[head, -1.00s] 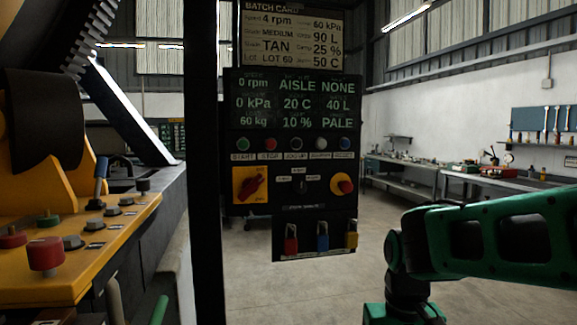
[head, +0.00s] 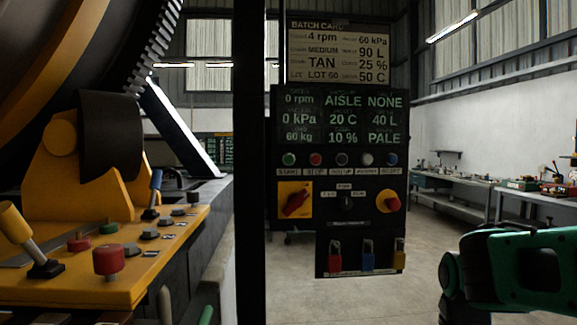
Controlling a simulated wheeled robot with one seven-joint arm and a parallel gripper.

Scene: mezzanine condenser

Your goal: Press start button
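The start button is the green button (head: 289,159) at the left end of the button row on the dark control panel (head: 340,240), above a label reading START. A red button (head: 315,159) sits just right of it, with black, white and blue buttons further right. The panel's display above reads 0 rpm and 0 kPa. My green and black arm shows at the lower right, apart from the panel. My gripper is outside the picture.
A black post (head: 249,180) stands just left of the panel. A yellow console (head: 110,285) with levers and knobs is at the left, beside big machinery. Padlocks (head: 368,257) hang below the panel. Open floor (head: 420,245) lies right of it, before a workbench (head: 450,184).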

